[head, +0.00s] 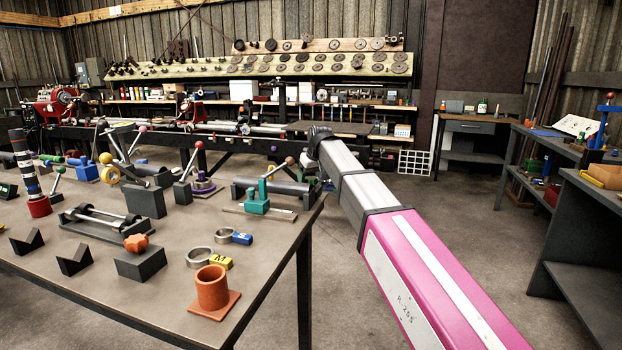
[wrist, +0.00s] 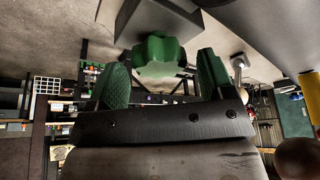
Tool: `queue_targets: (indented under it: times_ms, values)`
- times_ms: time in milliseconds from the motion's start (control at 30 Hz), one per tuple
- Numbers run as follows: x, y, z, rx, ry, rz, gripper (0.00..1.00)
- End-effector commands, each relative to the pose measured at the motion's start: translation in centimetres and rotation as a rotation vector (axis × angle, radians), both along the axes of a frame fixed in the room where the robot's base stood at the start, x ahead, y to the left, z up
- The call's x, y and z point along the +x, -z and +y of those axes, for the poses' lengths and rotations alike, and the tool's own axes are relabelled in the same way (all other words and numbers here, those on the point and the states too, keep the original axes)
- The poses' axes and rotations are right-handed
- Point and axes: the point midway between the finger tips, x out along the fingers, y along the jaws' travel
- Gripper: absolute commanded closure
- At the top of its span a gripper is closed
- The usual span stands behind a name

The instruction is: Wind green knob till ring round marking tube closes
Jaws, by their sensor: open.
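In the wrist view, a green lobed knob (wrist: 158,56) stands out from a dark grey block (wrist: 165,18). My gripper (wrist: 162,68) is open, with a green-padded finger on each side of the knob in the picture. The knob lies closer to the left finger, and a gap shows at the right finger. I cannot tell whether the left finger touches it. In the head view, my arm reaches past the bench's right end, and the fingers and green knob are not visible. I cannot make out the marking tube or its ring with certainty in either view.
The bench (head: 150,300) holds several fixtures, among them an orange knob (head: 137,243) on a block, an orange cup (head: 211,290) and a teal clamp (head: 257,205). A wooden ball (wrist: 298,157) is near the gripper at lower right. Floor right of my arm is clear.

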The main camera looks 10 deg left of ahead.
Motion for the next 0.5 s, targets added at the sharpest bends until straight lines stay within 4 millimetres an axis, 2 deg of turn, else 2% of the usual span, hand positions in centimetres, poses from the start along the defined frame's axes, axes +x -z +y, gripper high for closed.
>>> queue_targets:
  times_ms: [367, 500]
  values:
    - [0.14, 0.53, 0.12, -0.001, 0.000, 0.001, 0.25]
    - [0.14, 0.52, 0.12, -0.001, 0.000, 0.001, 0.71]
